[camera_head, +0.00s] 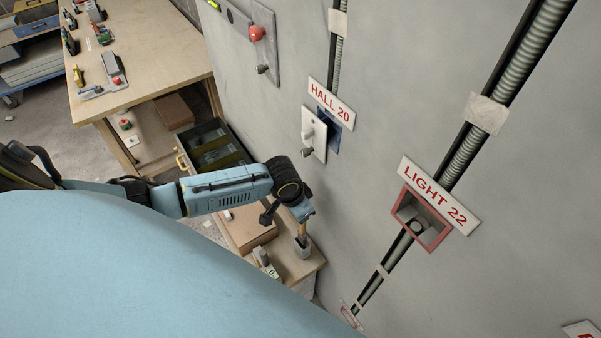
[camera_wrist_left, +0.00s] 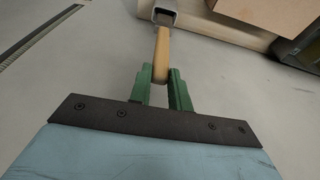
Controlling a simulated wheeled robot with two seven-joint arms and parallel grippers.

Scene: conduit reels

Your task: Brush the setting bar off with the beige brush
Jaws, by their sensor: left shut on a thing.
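The beige brush (camera_wrist_left: 161,52) shows as a pale handle in the left wrist view. Its far end goes into a grey holder (camera_wrist_left: 165,13), and its bristles are hidden. My left gripper (camera_wrist_left: 160,80) has its green fingers shut on the handle. In the head view the left gripper (camera_head: 301,224) is low beside the wall, just above the grey holder (camera_head: 303,247). The handle (camera_head: 301,231) shows as a thin strip between them. I cannot make out the setting bar in either view. My right gripper is in neither view.
The wall carries a white switch plate (camera_head: 314,134) under a HALL 20 sign, a red-framed recess (camera_head: 419,218) under a LIGHT 22 sign, and conduits. A low shelf (camera_head: 300,267) bears the holder and a brown box (camera_head: 249,232). A workbench (camera_head: 150,60) stands at upper left.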

